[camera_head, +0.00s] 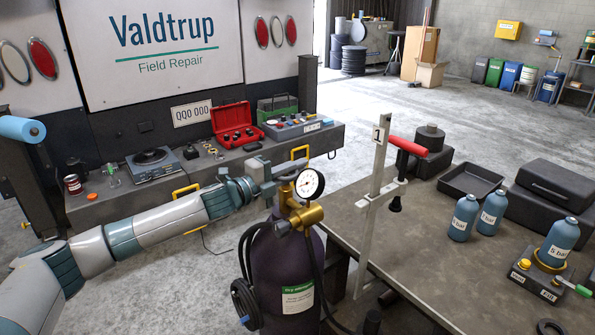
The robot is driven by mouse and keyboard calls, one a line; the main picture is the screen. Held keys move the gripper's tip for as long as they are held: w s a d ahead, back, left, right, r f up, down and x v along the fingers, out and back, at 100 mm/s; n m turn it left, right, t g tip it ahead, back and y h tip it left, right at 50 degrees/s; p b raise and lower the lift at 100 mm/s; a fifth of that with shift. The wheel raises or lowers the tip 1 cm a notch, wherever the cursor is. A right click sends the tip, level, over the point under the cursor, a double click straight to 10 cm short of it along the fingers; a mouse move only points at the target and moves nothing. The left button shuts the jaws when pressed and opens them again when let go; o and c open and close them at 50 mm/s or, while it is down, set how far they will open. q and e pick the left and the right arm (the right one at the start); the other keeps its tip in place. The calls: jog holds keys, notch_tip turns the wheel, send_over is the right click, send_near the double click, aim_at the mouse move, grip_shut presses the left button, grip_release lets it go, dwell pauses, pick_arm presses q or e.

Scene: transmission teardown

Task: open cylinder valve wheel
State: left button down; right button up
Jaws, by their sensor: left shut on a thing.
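A dark purple gas cylinder (285,265) with a green and white label stands upright at the lower middle, left of the workbench. A brass valve with regulator (303,214) and a round white pressure gauge (310,183) sit on top of it. My left arm reaches in from the left, and my left gripper (274,176) is at the valve top, just left of the gauge. It is shut on the valve wheel, which is mostly hidden by the gripper and the gauge. My right gripper is not in view.
A black hose (248,265) hangs at the cylinder's left side. The workbench (425,235) on the right carries a stand with a red handle (407,146), a black tray (470,182) and blue bottles (463,218). A low grey bench (120,197) with a red case (236,124) stands behind my arm.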

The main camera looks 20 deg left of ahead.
pick_arm(q)
jog(key=shift+w+a+n+t+y+b, duration=0.1)
jog(key=shift+a+n+t+y+b, duration=0.3)
jog(key=shift+n+y, duration=0.7)
jog(key=shift+w+a+n+t+y+b, duration=0.15)
jog(key=shift+n+t+y, duration=0.5)
jog(key=shift+y, duration=0.85)
jog(key=shift+w+a+n+t+y+b, duration=0.1)
jog(key=shift+a+n+t+y+b, duration=0.25)
jog(key=shift+n+y, duration=0.8)
jog(key=shift+d, duration=0.1)
jog(key=c, duration=1.8)
grip_release()
jog(key=shift+m+h, duration=0.55)
jog(key=shift+m, duration=0.15)
